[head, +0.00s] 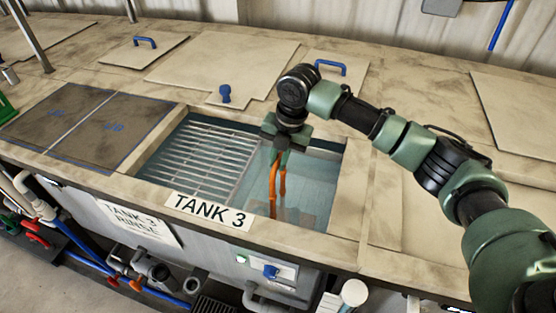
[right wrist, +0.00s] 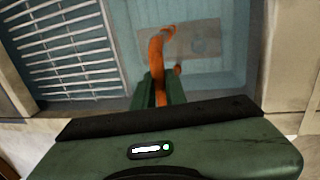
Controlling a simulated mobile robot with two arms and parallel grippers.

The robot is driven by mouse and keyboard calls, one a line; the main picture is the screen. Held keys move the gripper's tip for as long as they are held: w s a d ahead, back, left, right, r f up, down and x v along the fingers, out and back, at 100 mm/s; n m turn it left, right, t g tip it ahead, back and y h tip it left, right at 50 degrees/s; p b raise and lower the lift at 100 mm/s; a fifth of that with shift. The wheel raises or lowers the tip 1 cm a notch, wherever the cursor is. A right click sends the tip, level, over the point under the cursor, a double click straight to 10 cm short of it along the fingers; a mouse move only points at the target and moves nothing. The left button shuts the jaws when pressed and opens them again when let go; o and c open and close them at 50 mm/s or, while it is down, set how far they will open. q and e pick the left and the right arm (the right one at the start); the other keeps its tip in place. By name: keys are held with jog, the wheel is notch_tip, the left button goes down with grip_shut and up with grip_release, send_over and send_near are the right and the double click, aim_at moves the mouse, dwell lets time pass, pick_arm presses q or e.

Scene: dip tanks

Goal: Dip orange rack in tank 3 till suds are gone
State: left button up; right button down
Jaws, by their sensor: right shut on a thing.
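Tank 3 (head: 312,196) is an open basin with pale blue water, labelled "TANK 3" on its front rim. My right gripper (head: 277,150) points down over the right part of the tank, shut on the orange rack (head: 273,190). The rack's orange handle hangs down into the tank; its lower part is hard to make out. In the right wrist view the orange handle (right wrist: 156,52) rises between the fingers, with a flat brownish shape below it in the water. I cannot make out suds. My left gripper is out of view.
A slatted metal grate (head: 205,155) covers the tank's left part. Dark mats (head: 95,125) lie left of the tank. Lids with blue handles (head: 145,41) lie behind. Pipes and valves (head: 125,280) run below the front edge. The counter right of the tank is bare.

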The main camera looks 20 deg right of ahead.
notch_tip(320, 180, up, 23)
jog(key=shift+f, duration=0.15)
dwell(0.8)
jog(key=shift+f, duration=0.1)
dwell(0.6)
